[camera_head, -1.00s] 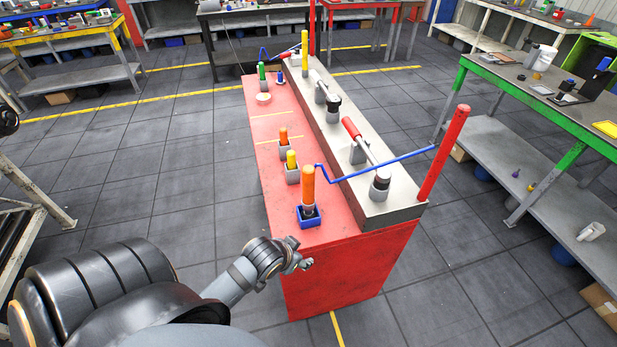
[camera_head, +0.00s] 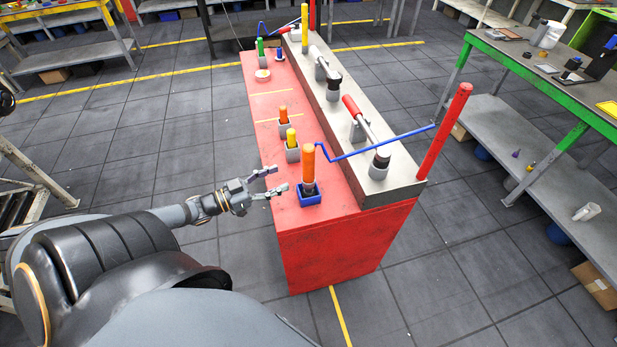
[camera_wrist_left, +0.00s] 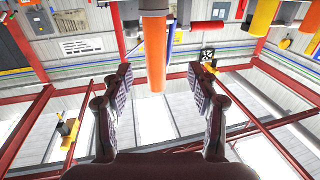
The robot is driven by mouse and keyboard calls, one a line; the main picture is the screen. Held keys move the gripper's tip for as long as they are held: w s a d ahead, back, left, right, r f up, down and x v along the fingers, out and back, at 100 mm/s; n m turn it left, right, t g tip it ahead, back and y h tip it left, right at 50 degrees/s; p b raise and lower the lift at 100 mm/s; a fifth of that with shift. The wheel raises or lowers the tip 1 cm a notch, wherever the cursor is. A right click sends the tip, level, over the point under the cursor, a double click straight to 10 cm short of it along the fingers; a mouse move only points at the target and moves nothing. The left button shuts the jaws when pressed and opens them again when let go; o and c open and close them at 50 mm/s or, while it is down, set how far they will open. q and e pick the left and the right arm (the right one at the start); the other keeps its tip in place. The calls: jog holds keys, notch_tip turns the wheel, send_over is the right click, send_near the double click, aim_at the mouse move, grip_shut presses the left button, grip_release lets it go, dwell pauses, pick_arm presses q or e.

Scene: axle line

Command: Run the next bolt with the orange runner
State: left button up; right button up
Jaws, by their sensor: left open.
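The orange runner (camera_head: 308,166) stands upright in a blue square holder (camera_head: 310,199) near the front of the red bench top. My left gripper (camera_head: 279,179) is open and empty, just left of the runner and level with its lower part. In the left wrist view the orange runner (camera_wrist_left: 155,62) shows between the two open fingers, beyond the tips, apart from them. Black-topped grey posts stand on the grey raised beam (camera_head: 404,187); I cannot tell which one is the bolt meant. My right gripper is not in view.
A smaller orange-handled tool (camera_head: 283,113) and a yellow-handled tool (camera_head: 291,137) stand in grey holders behind the runner. A blue bent rod (camera_head: 365,148) passes right of it. A red-handled lever (camera_head: 350,104) lies over the beam. A red post (camera_head: 445,130) rises at right.

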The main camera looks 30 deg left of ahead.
aim_at(309, 169)
pick_arm(q)
jog(key=b+x, duration=0.2)
jog(key=x, duration=0.3)
jog(key=b+x, duration=0.2)
jog(key=x, duration=0.3)
jog(key=shift+s+d+f, duration=0.2)
jog(key=shift+d, duration=0.15)
jog(key=shift+w+d, duration=0.15)
jog(key=shift+w, duration=0.2)
jog(key=shift+s+r, duration=0.1)
jog(key=shift+c, duration=0.3)
jog(key=shift+c, duration=1.3)
grip_shut()
